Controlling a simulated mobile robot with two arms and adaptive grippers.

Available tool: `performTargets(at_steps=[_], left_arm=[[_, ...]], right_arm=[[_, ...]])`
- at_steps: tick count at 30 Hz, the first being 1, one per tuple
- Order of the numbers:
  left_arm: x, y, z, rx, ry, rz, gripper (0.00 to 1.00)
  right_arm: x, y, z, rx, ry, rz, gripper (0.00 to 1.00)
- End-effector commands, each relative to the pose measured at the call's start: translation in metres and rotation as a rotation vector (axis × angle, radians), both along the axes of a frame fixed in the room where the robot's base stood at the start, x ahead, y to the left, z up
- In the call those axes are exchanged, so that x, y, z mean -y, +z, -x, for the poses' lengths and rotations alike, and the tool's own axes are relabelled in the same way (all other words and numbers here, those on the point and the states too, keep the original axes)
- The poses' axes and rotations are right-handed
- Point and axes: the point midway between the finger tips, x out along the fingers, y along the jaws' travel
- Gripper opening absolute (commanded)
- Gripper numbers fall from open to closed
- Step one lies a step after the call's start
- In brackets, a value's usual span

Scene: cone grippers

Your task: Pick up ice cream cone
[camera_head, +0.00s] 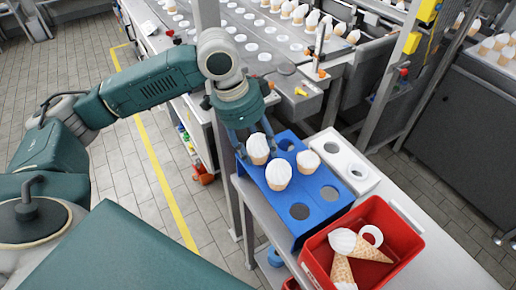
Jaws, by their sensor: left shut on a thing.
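My left gripper (256,146) reaches down from above the blue holder's far left corner. It is shut on an ice cream cone (258,152) with a white top, which sits at or just above the holder; I cannot tell if it is still in its hole. The blue holder (327,205) has round holes, and several are empty. Two more white-topped cones stand upright in it, one in front of the gripper (278,175) and one to its right (308,161). My right gripper is out of view.
A white holder (362,187) with holes is behind the blue one. A conveyor (215,20) with rows of cones runs at the back, with a metal post (207,14) close to my arm.

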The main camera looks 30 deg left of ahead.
Motion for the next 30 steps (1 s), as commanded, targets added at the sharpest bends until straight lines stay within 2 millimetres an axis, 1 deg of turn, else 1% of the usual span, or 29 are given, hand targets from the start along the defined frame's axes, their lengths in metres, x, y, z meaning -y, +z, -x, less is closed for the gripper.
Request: performTargets(at_steps=[5, 8, 11, 21, 27, 30], left_arm=[[0.000, 0.019, -0.002, 0.005, 0.001, 0.002, 0.34], [0.001, 0.036, -0.002, 0.006, -0.001, 0.003, 0.34], [0.001, 0.058, -0.002, 0.007, -0.001, 0.002, 0.34], [0.001, 0.140, -0.001, 0.006, -0.002, 0.003, 0.34], [0.000, 0.176, -0.001, 0.003, 0.001, 0.001, 0.34], [0.000, 0.187, -0.001, 0.002, 0.000, 0.001, 0.34]], right_arm=[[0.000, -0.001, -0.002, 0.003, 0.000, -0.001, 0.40], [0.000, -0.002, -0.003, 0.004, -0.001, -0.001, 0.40], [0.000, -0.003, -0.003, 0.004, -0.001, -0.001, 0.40], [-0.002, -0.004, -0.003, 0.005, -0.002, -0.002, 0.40], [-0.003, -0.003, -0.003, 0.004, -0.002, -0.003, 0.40], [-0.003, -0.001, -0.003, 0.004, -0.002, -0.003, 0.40]])
